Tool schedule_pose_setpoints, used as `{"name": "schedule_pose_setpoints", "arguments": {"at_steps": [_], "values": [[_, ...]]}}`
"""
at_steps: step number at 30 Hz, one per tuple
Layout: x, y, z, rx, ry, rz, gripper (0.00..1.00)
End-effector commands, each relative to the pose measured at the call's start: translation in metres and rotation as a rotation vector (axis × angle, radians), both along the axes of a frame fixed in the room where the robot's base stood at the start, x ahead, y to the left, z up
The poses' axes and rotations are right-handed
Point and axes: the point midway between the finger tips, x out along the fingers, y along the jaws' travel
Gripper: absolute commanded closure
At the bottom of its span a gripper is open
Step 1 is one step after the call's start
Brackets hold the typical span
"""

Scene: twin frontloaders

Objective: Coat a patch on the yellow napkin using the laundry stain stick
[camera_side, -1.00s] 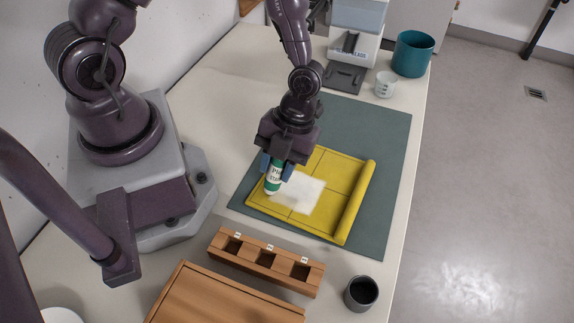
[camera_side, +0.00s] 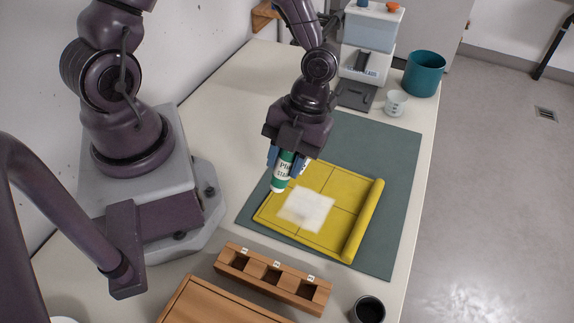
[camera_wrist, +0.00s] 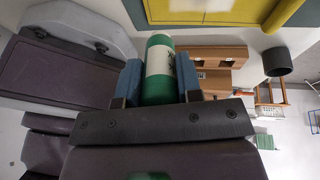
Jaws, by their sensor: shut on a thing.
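The yellow napkin (camera_side: 335,187) lies on a dark green mat, its right edge rolled up and fold lines across it. A white coated patch (camera_side: 306,209) covers part of its near left area. My gripper (camera_side: 287,160) is shut on the laundry stain stick (camera_side: 281,172), a green and white tube, above the napkin's left edge. The tube's white lower end points down and looks just off the cloth. In the wrist view the stick (camera_wrist: 158,65) sits between the two blue fingers, and the napkin (camera_wrist: 205,10) shows at the top.
A wooden block with three square holes (camera_side: 272,278) stands in front of the mat (camera_side: 378,135), near a wooden tray (camera_side: 215,305). A dark cup (camera_side: 368,311) is at the front right. A white cup (camera_side: 396,102), teal pot (camera_side: 424,74) and a dispenser (camera_side: 367,60) stand at the back.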

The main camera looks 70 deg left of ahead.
Motion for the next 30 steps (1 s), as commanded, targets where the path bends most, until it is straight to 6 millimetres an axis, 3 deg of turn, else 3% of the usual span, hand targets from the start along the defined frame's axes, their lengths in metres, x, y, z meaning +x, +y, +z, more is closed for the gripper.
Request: {"name": "schedule_pose_setpoints", "arguments": {"at_steps": [11, 21, 30], "values": [[0.000, 0.000, 0.003, 0.000, -0.001, -0.001, 0.95], [0.001, 0.001, 0.029, 0.001, -0.003, 0.000, 0.95], [0.000, 0.000, 0.031, 0.000, 0.000, -0.001, 0.95]]}}
